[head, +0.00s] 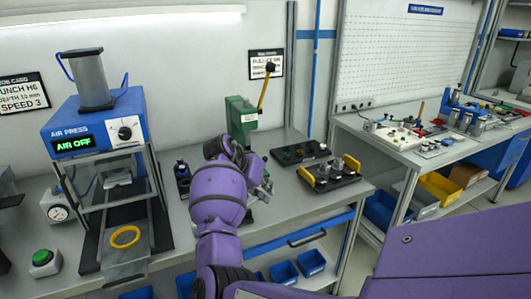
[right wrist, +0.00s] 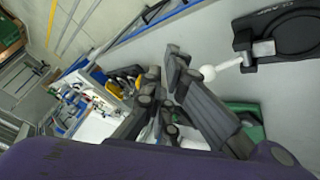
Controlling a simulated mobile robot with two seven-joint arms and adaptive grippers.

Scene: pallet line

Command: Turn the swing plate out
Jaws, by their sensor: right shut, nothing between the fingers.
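My right gripper (right wrist: 172,85) is shut with nothing in it. In the head view it is mostly hidden behind my purple arm, in front of the green lever press (head: 241,116). Beside the fingers in the right wrist view is a white ball knob (right wrist: 207,73) on a pale rod. The rod joins a black fixture (right wrist: 285,38) with a dark round disc. I cannot tell whether a finger touches the knob. I cannot clearly pick out the swing plate; this fixture may carry it. A dark fixture (head: 183,175) shows left of my arm in the head view. My left gripper is not in view.
A black fixture with yellow handles (head: 330,174) and a black box (head: 300,152) stand to the right. Blue bins (head: 312,262) sit below the bench edge.

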